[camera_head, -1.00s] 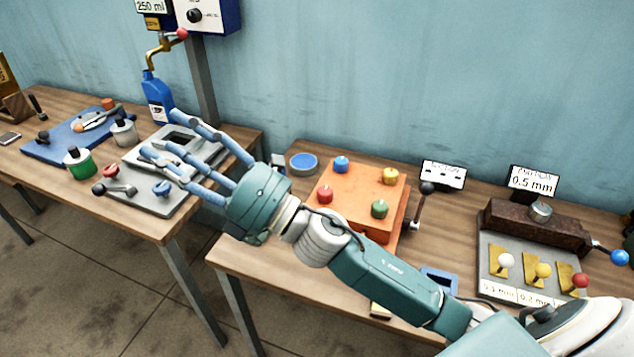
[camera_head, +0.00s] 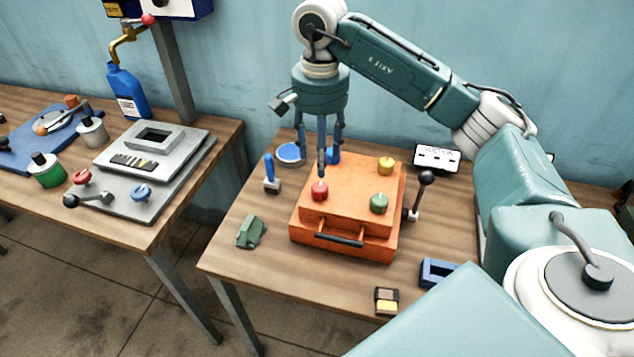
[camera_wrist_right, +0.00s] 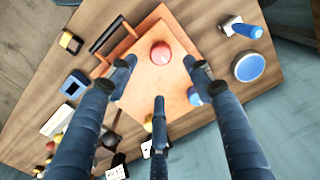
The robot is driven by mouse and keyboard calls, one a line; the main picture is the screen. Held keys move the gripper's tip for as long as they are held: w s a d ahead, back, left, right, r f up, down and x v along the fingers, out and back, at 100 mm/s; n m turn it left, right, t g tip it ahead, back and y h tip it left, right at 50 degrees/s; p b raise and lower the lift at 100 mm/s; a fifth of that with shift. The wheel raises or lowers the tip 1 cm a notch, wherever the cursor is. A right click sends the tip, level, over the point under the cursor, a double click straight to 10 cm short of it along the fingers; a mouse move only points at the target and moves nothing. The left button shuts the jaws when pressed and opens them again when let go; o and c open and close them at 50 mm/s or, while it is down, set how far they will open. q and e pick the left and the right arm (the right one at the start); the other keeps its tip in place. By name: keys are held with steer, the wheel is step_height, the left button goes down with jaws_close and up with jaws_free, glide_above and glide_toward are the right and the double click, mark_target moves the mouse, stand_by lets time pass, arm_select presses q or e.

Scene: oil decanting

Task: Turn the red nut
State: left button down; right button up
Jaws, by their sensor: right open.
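The red nut (camera_head: 320,190) sits on the front left corner of an orange box (camera_head: 345,230) on the right-hand table. In the right wrist view the red nut (camera_wrist_right: 160,53) lies beyond the spread fingers, with nothing touching it. My right gripper (camera_head: 322,165) points straight down above the box, its fingertips slightly above and behind the red nut. It also shows in the right wrist view (camera_wrist_right: 158,85), open and empty. A yellow nut (camera_head: 386,166) and a green nut (camera_head: 379,203) stand on the box. My left gripper is not in view.
A black-knobbed lever (camera_head: 424,185) stands at the box's right side. A blue-handled tool (camera_head: 270,175), a round blue-topped tin (camera_head: 290,153) and a green block (camera_head: 250,232) lie left of the box. A blue frame (camera_head: 437,272) lies front right. Another table holds a grey fixture (camera_head: 190,160).

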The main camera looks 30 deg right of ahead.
mark_target(319, 187)
step_height(319, 187, down, 9)
steer(key=p, duration=0.2)
steer(key=shift+r+p, duration=0.15)
steer(key=shift+p, duration=0.15)
steer(key=shift+a+f, duration=0.1)
steer(key=shift+f, duration=0.65)
steer(key=c, duration=1.1)
